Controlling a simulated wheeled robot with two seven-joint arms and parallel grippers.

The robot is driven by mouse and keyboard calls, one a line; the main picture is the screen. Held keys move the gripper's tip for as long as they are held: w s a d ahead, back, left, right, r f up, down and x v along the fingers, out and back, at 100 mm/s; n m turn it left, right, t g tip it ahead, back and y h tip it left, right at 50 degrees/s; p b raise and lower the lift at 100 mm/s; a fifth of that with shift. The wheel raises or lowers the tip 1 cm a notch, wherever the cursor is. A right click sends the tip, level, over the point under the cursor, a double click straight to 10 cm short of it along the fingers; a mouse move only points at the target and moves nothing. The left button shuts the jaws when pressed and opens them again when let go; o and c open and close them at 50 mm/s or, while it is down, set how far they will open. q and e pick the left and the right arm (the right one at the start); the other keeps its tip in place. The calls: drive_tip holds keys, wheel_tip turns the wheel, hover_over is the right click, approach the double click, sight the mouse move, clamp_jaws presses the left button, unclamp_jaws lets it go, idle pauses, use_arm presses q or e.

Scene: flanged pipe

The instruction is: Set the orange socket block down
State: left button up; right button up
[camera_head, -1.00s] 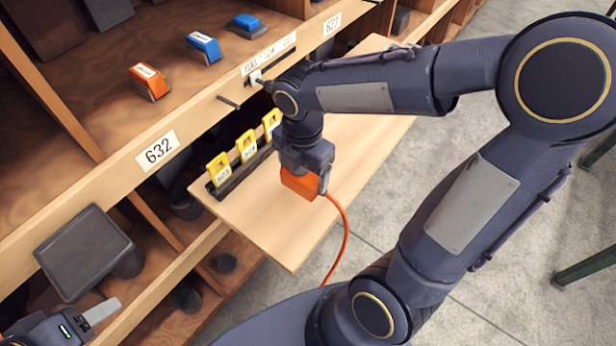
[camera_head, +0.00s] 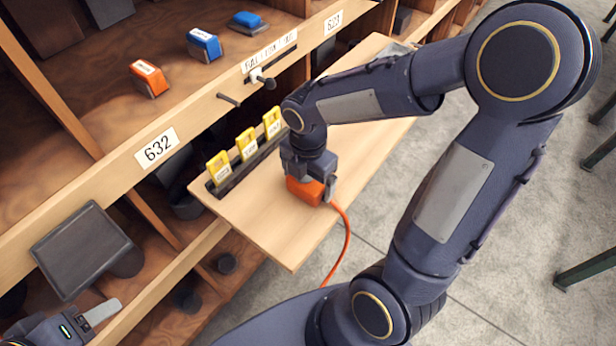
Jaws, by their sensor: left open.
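The orange socket block (camera_head: 304,193) is under my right gripper (camera_head: 309,178), over the pale wooden pull-out board (camera_head: 262,226). It looks to be at or very near the board's surface; the exact contact is hard to tell. An orange cable (camera_head: 347,240) runs from it over the board's front edge. My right gripper points down with its jaws around the block's top; the fingers are mostly hidden. My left gripper (camera_head: 98,318) is at the lower left corner, partly cut off by the frame, open and away from the block.
Several yellow tags (camera_head: 246,145) stand in a dark rack on the board's left side. An orange block (camera_head: 148,78) and blue blocks (camera_head: 203,45) lie on the shelf above. A dark screen (camera_head: 82,250) stands at left. The board's front part is clear.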

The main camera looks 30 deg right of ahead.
sight(308, 178)
drive_tip(key=shift+o, duration=0.7)
drive_tip(key=shift+r, duration=0.1)
drive_tip(key=shift+r, duration=0.25)
wheel_tip(308, 178, up, 11)
drive_tip(key=p, duration=0.2)
drive_tip(key=s+m+t+y, duration=0.2)
drive_tip(key=s+m, duration=0.4)
drive_tip(key=m, duration=0.6)
drive_tip(key=s+a+m+t+y, duration=0.1)
drive_tip(key=s+m+t, duration=0.2)
drive_tip(key=m, duration=0.9)
drive_tip(key=shift+s+a+t+y, duration=0.3)
drive_tip(key=shift+s+y, duration=0.1)
drive_tip(key=shift+s, duration=1.05)
